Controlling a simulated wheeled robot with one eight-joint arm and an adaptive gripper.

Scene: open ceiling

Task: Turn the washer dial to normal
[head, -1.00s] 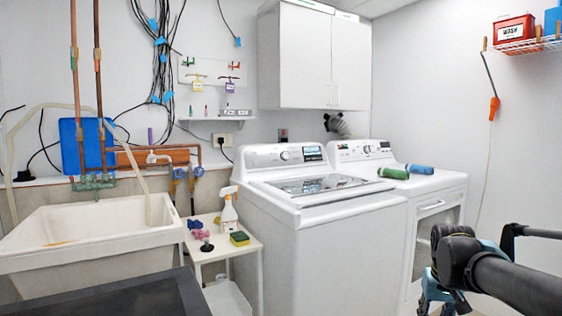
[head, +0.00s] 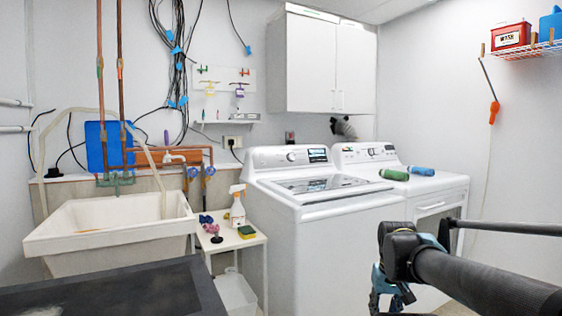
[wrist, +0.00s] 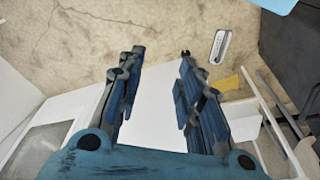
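The white top-loading washer (head: 330,250) stands at centre in the head view, with its lid down. Its dial (head: 291,156) is a small round knob on the back panel, left of a lit display (head: 317,155). The dial's setting is too small to read. My gripper (head: 392,296) hangs at the lower right of the head view, in front of the machines and well away from the dial. In the wrist view my gripper (wrist: 160,60) points down toward the floor, its two fingers apart with nothing between them.
A white dryer (head: 440,190) stands right of the washer, with a green bottle (head: 394,175) and a blue bottle (head: 421,170) lying on top. A small side table (head: 262,238) with a spray bottle (head: 237,207) and a white sink (head: 115,240) are left. A dark surface (head: 110,292) fills the lower left.

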